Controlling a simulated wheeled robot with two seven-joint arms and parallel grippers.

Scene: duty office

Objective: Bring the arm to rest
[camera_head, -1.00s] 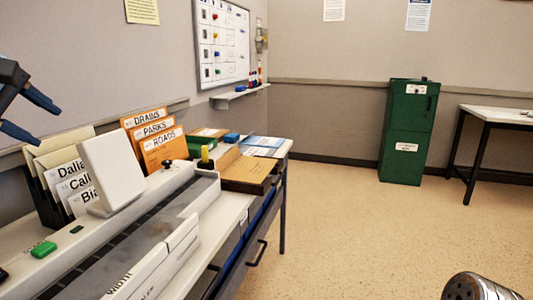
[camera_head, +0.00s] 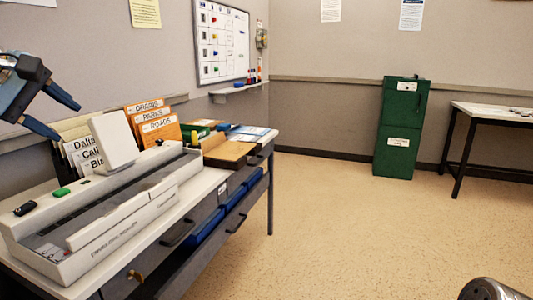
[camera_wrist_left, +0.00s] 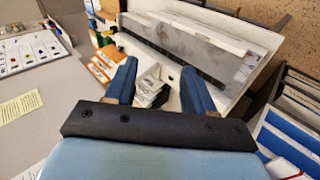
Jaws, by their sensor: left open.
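My left gripper (camera_head: 50,115) comes in from the left edge in the head view, above the left end of the desk. Its blue fingers are apart and hold nothing. In the left wrist view the two fingers of the left gripper (camera_wrist_left: 156,85) are spread. The white binding machine and the file folders show beyond them. A rounded metallic part at the bottom right of the head view seems to be mine. My right gripper does not show.
The desk (camera_head: 190,228) holds a long grey-white machine (camera_head: 110,215), white and orange folders (camera_head: 152,122) and a cardboard tray (camera_head: 228,155). A green cabinet (camera_head: 400,130) and a side table (camera_head: 490,112) stand at the far wall. The floor (camera_head: 340,220) between is clear.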

